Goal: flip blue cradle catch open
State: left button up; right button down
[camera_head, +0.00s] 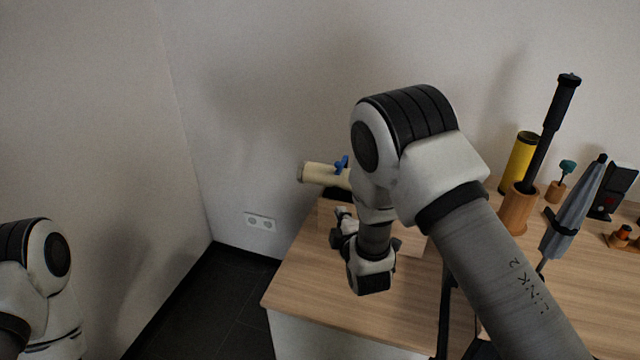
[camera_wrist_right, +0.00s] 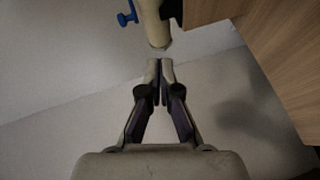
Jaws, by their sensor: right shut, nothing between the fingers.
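The blue catch (camera_head: 342,164) sits on top of a cream tube (camera_head: 316,173) at the back left of the table. In the right wrist view the blue catch (camera_wrist_right: 127,16) sticks out from the left side of the tube (camera_wrist_right: 152,24). My right gripper (camera_wrist_right: 160,66) is shut and empty, with its fingertips just short of the tube's end and apart from the catch. In the head view my right gripper (camera_head: 343,213) is below the tube, partly hidden by my arm. The cradle is mostly hidden. My left gripper is out of view.
A wooden box (camera_head: 325,211) stands under the tube on the wooden table (camera_head: 300,290). A yellow cylinder (camera_head: 518,160), a wooden cup (camera_head: 517,208) with a black rod, and a folded grey tripod (camera_head: 572,215) stand at the right. The table's front left is clear.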

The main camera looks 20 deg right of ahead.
jog(key=shift+w+a+r+t+b, duration=0.8)
jog(key=shift+w+a+r, duration=0.45)
jog(key=shift+r, duration=1.4)
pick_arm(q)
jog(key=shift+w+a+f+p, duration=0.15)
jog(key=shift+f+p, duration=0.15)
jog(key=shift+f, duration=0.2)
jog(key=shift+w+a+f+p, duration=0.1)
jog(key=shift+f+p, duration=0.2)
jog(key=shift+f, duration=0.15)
pick_arm(e)
jog(key=w+d+f, duration=0.1)
jog(key=w+d, duration=0.3)
jog(key=w, duration=0.7)
jog(key=shift+d+f+n, duration=0.15)
jog(key=shift+f+n, duration=0.15)
jog(key=shift+w, duration=0.1)
jog(key=shift+d+y, duration=0.1)
jog(key=shift+y, duration=0.3)
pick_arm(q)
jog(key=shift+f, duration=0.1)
pick_arm(e)
jog(key=shift+s+d+n+y, duration=0.2)
jog(key=shift+s+n+y, duration=0.05)
jog(key=shift+n+y, duration=0.05)
